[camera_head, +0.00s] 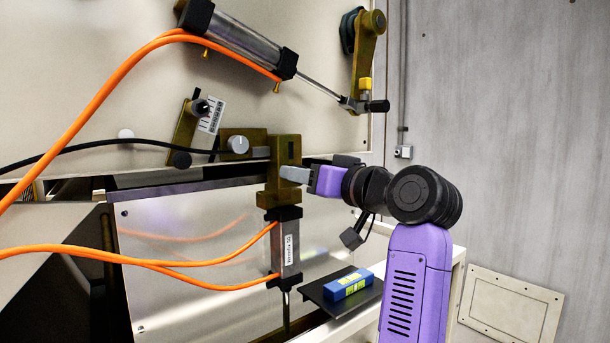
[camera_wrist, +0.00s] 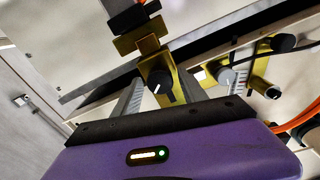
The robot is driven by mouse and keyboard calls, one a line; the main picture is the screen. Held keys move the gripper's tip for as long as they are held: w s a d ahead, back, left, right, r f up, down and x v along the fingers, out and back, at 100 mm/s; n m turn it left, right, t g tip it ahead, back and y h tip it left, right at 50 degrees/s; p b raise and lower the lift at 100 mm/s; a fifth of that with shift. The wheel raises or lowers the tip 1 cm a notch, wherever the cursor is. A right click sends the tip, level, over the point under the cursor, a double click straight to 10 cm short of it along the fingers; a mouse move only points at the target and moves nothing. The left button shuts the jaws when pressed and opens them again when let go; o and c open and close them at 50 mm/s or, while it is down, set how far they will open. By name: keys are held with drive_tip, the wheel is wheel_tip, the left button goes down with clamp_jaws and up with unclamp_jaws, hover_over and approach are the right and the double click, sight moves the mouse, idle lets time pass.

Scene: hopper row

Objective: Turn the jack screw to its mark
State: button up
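In the wrist view, a black round knob (camera_wrist: 162,82) with a white pointer line sits on a brass bracket (camera_wrist: 153,57); it looks like the jack screw's head, though no label confirms this. My gripper (camera_wrist: 168,80) has its two grey fingers spread, one to each side of the knob, with room visible between. I cannot tell whether either finger touches it. In the head view, my gripper (camera_head: 293,174) reaches from the right to the brass block (camera_head: 283,190) above a cylinder. The knob is hidden there, and I cannot make out its mark.
A grey knob (camera_head: 238,145) and a black knob with a scale plate (camera_head: 200,107) stand left of the block. Orange hoses (camera_head: 190,264) run to the cylinder (camera_head: 287,245). Another cylinder (camera_head: 240,42) is above.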

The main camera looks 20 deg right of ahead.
clamp_jaws()
drive_tip(key=shift+m+p, duration=0.3)
drive_tip(key=shift+m, duration=1)
drive_tip(key=shift+o, duration=1.2)
unclamp_jaws()
drive_tip(key=b+v, duration=0.2)
drive_tip(key=v, duration=0.6)
drive_tip(key=shift+b, duration=0.4)
